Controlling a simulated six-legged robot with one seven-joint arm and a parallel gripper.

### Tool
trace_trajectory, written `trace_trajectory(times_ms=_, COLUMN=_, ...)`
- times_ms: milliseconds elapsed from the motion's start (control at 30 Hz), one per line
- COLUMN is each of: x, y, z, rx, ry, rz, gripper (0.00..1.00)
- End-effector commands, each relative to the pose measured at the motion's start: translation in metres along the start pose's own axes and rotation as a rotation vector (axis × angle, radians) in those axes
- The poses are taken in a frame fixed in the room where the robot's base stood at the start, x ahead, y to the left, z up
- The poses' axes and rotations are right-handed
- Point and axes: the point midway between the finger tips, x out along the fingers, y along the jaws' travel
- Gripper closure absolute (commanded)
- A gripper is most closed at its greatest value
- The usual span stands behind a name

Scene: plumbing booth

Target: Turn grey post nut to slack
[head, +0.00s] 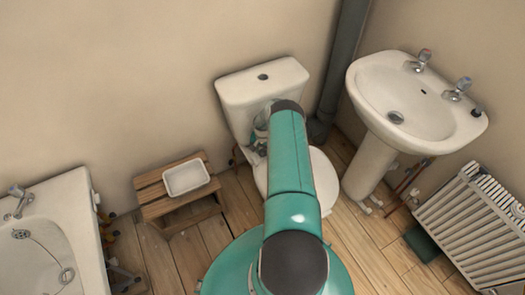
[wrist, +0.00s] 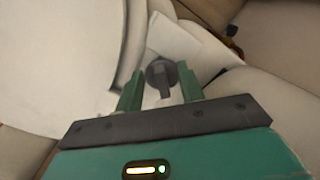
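The nut is hidden there behind my arm.
A washbasin (head: 385,95) on a pedestal stands to the right, with a radiator (head: 475,225) beyond it. A grey pipe (head: 343,70) runs down the corner. A wooden stool (head: 155,190) with a white tray (head: 187,178) and a bathtub (head: 75,195) are left.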

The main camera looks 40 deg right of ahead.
Motion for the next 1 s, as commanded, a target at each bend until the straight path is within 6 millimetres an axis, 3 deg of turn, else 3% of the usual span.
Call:
trace_trajectory(times_ms=33, x=0.0, y=0.0001, z=0.0, rx=0.0, ry=0.0, rz=0.0, gripper=0.71)
trace_trajectory(times_ms=200, x=-0.0001, y=0.0001, z=0.0001, rx=0.0, ry=0.0, rz=0.0, gripper=1.0)
trace_trajectory(times_ms=1000, x=0.0002, y=0.0018, z=0.0002, rx=-0.081, ry=0.0, rz=0.0, gripper=1.0)
